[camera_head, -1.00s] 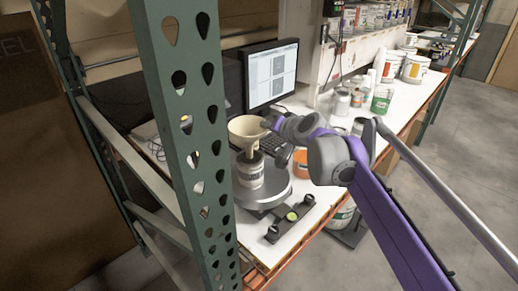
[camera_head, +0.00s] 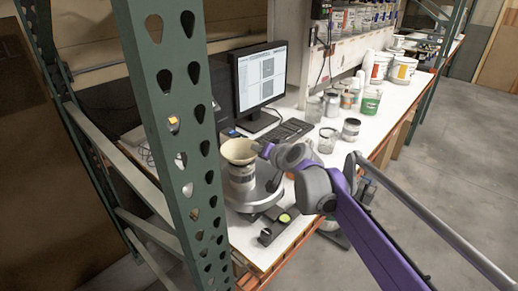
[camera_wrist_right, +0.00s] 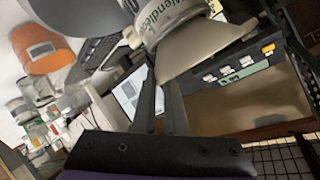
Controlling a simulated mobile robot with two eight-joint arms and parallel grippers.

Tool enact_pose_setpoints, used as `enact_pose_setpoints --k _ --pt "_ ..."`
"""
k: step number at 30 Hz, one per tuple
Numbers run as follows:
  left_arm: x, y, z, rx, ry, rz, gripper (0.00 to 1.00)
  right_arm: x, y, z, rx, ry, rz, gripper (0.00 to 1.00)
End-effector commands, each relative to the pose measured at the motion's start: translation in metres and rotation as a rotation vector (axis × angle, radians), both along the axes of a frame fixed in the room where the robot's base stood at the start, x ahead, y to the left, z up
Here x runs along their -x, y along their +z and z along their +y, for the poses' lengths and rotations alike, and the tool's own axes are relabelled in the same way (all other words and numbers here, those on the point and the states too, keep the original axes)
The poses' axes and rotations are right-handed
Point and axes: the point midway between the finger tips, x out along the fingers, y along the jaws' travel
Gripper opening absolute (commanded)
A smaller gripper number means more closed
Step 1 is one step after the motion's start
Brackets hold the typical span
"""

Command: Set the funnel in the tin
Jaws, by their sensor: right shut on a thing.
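The beige funnel (camera_head: 240,150) sits upright with its cone right at the mouth of the tin (camera_head: 241,178). Its narrow spout is hidden, seemingly inside the tin. The tin is pale with a printed label and stands on a round grey platform (camera_head: 268,199). My right gripper (camera_head: 263,150) is at the right side of the funnel's rim, shut on it. In the right wrist view the fingers (camera_wrist_right: 162,82) meet the rim of the funnel (camera_wrist_right: 208,45), with the tin (camera_wrist_right: 166,18) beyond it. My left gripper is not in view.
A green rack post (camera_head: 180,110) stands close on the left. A monitor (camera_head: 262,78) and keyboard (camera_head: 284,133) are behind the tin. Several jars and cans, including a green-labelled one (camera_head: 371,101), stand farther right. A dark bar (camera_head: 278,226) lies near the bench's front edge.

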Motion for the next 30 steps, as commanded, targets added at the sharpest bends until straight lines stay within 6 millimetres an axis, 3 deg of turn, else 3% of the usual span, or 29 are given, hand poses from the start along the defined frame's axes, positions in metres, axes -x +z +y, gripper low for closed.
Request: enact_pose_setpoints --k 3,4,8,9,17,21,30 --pt "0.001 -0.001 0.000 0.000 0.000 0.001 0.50 0.000 -0.004 0.000 0.000 0.000 0.000 0.00" --pt "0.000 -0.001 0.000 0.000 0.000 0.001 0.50 0.000 -0.004 0.000 0.000 0.000 0.000 0.15" --pt "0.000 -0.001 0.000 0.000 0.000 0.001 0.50 0.000 -0.003 0.000 0.000 0.000 0.000 0.39" --pt "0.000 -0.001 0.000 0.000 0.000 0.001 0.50 0.000 -0.003 0.000 0.000 0.000 0.000 0.40" --pt "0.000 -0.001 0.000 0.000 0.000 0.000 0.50 0.000 -0.003 0.000 0.000 0.000 0.000 0.40" --pt "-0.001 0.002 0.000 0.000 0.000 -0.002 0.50 0.000 0.008 0.000 0.000 -0.001 -0.001 0.40" --pt "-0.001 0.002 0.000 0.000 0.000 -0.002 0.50 0.052 0.030 -0.025 0.000 -0.002 0.000 0.40"
